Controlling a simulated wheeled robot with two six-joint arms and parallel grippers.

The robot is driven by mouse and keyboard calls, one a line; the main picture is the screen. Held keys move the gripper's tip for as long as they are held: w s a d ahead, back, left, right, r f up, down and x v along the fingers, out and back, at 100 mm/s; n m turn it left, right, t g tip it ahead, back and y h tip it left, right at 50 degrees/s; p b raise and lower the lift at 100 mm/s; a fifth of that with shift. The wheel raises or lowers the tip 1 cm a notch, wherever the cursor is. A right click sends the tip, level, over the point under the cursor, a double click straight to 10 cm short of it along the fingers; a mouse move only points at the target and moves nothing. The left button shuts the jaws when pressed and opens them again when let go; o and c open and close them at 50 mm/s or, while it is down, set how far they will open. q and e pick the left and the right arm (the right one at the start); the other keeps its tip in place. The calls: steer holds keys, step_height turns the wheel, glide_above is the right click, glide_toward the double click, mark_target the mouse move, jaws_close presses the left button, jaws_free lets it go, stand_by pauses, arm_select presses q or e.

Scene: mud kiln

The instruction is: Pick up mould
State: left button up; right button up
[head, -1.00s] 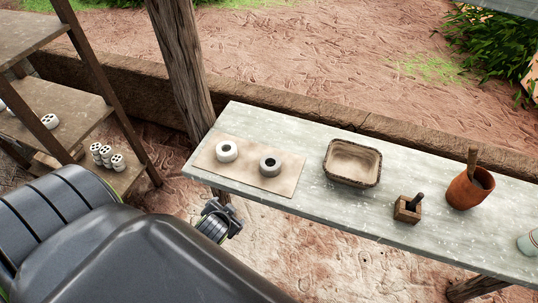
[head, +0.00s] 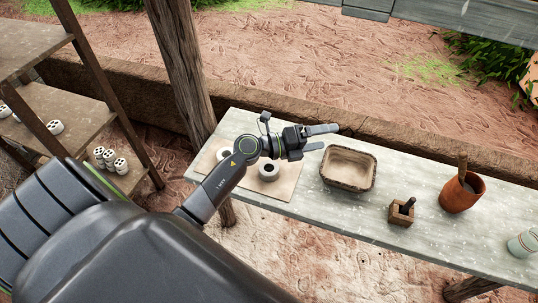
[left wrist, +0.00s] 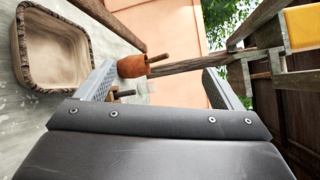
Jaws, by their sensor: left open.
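The mould looks to be the small square wooden box (head: 399,217) with a dark handle sticking up, on the grey table in the head view. It stands upright between the tray and the clay pot. My left gripper (head: 328,139) is open and empty, above the table behind and left of the mould and near the tray's back left corner, its fingers pointing right. In the left wrist view the open fingers (left wrist: 160,70) frame the table's far end; a dark handle low between them may be the mould's. My right gripper is not in view.
A shallow rimmed tray (head: 346,186) lies left of the mould. A terracotta pot (head: 462,195) with a stick and a pale cup (head: 522,243) stand right. Two ring-shaped pieces, one the grey-white ring (head: 268,174), sit on a mat (head: 285,188) partly under my arm. A wooden post (head: 183,70) rises behind.

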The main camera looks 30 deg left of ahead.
arm_select(q)
step_height(320, 180, down, 3)
steer(key=m+g, duration=0.5)
steer(key=m+g+y+b, duration=0.1)
steer(key=g+y+b, duration=0.7)
steer(key=y+b, duration=0.25)
glide_above(269, 167)
steer(key=shift+y, duration=0.45)
steer(key=f, duration=1.2)
steer(key=shift+d+f, duration=0.2)
steer(key=shift+f, duration=0.1)
steer(key=shift+a+f+b, duration=0.1)
steer(key=shift+f+b, duration=0.7)
steer(key=shift+f, duration=0.2)
step_height(269, 167, down, 2)
steer(key=shift+s+a+f+b, duration=0.1)
steer(key=shift+f+b, duration=0.05)
steer(key=shift+b, duration=0.45)
steer(key=shift+f+p, duration=0.4)
steer(key=shift+p, duration=0.05)
steer(key=shift+f, duration=0.35)
steer(key=c, duration=1.1)
steer(key=shift+c, duration=0.6)
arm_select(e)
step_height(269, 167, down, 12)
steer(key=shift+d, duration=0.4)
